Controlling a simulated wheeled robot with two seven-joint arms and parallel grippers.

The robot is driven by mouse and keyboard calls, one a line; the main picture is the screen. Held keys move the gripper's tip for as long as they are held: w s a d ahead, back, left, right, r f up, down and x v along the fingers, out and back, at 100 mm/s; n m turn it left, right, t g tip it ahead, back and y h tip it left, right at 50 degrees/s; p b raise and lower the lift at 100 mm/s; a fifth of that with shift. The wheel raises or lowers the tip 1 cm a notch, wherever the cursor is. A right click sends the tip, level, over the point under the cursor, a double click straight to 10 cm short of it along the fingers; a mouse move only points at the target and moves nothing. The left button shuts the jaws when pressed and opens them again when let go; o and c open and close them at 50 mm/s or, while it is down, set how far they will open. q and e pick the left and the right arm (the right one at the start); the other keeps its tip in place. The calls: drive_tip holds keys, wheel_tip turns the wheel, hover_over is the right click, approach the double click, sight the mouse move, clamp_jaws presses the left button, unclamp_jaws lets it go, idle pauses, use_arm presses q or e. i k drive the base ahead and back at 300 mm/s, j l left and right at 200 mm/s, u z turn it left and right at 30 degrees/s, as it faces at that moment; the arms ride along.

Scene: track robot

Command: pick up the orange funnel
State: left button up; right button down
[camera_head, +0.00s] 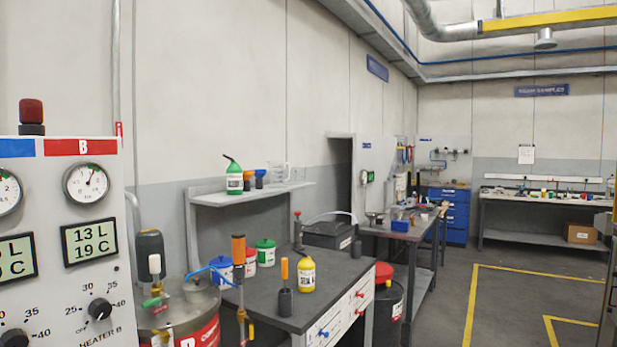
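Other orange things are an upright orange piece in a black holder (285,300) on the workbench and a tall orange cylinder (238,249) at the bench's left end. Neither of my grippers is in view.
The dark workbench (262,312) holds a yellow bottle (307,275) and several lidded tubs. A heater panel (70,240) and a drum (185,305) stand at the left. A red-lidded bin (385,275) is beyond the bench. Floor at the right (440,300) is clear.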

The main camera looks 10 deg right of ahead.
sight(248, 175)
drive_tip(key=l+u, duration=0.1)
drive_tip(key=u, duration=0.9)
drive_tip(key=l+u, duration=0.35)
drive_tip(key=k+l+u, duration=0.1)
drive_tip(key=l+u, duration=0.2)
drive_tip(key=l, duration=0.25)
drive_tip(key=k+l+u, duration=0.1)
drive_tip(key=l+u, duration=0.25)
drive_tip(key=k+l+u, duration=0.3)
drive_tip(key=l, duration=0.2)
drive_tip(key=k+l+u, duration=0.1)
drive_tip(key=l+u, duration=0.25)
